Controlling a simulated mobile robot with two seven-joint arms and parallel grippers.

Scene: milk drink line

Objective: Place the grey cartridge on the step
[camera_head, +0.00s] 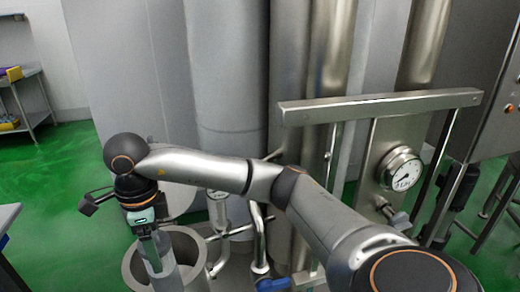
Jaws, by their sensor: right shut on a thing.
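My right gripper (152,240) hangs down at the lower left, at the end of my arm that crosses from the right. It is shut on the upper part of a grey cylinder, which looks like the grey cartridge (168,282). The cartridge is close to upright and runs out of the bottom of the picture. It overlaps the mouth of a round open metal vessel (199,262); I cannot tell whether it is inside or in front. I cannot make out a step. My left gripper is not in view.
Tall steel tanks (228,70) and pipes stand behind the arm. A pressure gauge (403,170) and a horizontal metal bar (380,106) are at the right. A blue-handled valve (273,285) is at the bottom. Green floor (75,165) shows at the left.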

